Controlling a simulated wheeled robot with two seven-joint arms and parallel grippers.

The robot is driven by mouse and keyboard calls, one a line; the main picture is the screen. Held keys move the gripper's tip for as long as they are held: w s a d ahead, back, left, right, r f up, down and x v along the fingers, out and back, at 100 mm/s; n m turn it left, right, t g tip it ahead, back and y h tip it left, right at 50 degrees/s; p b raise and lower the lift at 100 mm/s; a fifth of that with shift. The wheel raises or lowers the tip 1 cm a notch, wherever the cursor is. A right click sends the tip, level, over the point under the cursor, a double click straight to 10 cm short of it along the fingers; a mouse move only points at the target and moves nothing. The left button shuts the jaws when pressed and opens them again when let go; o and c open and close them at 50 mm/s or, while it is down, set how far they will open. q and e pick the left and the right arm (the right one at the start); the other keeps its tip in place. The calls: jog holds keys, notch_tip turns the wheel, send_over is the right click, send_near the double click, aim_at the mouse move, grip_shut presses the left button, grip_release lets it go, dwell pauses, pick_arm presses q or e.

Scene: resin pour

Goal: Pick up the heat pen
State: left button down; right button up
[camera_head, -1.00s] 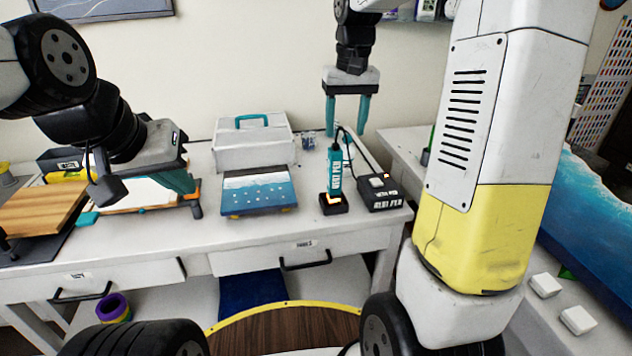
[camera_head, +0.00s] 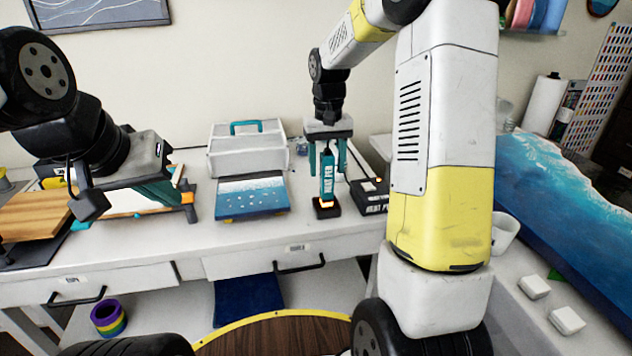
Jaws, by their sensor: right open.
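The heat pen (camera_head: 327,178) is a teal upright tool with white lettering. It stands in a small black holder (camera_head: 325,209) with an orange glow at its base, on the white workbench. My right gripper (camera_head: 328,160) points down over it, with its teal fingers open on either side of the pen's upper part. I cannot tell whether the fingers touch it.
A black control box (camera_head: 371,196) stands close to the right of the pen. A blue resin panel with white dots (camera_head: 251,197) lies to its left, before a white toolbox (camera_head: 247,148). A wooden board (camera_head: 32,213) is at far left. A blue resin table (camera_head: 570,195) is at right.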

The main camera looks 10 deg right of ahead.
jog(key=shift+c, duration=0.2)
grip_shut()
